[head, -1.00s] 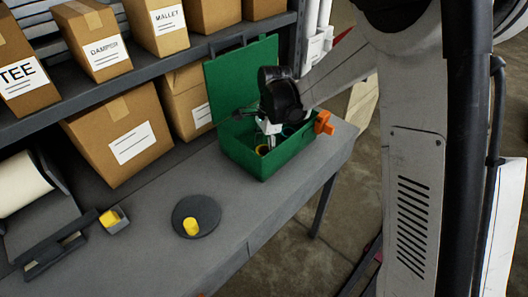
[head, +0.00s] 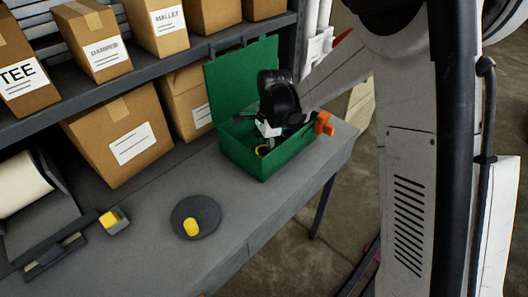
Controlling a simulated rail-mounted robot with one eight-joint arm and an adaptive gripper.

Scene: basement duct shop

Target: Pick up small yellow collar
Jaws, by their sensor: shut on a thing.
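The open green box (head: 243,159) stands on the bench with its lid raised at the back. My gripper (head: 267,143) is down inside it, black body above and white fingers pointing down.
An orange clamp-like piece (head: 324,124) sits at the box's right edge. A dark round disc (head: 207,211) with a yellow piece (head: 191,226) lies left of it on the bench. Cardboard boxes (head: 114,132) stand behind. The bench front is clear.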

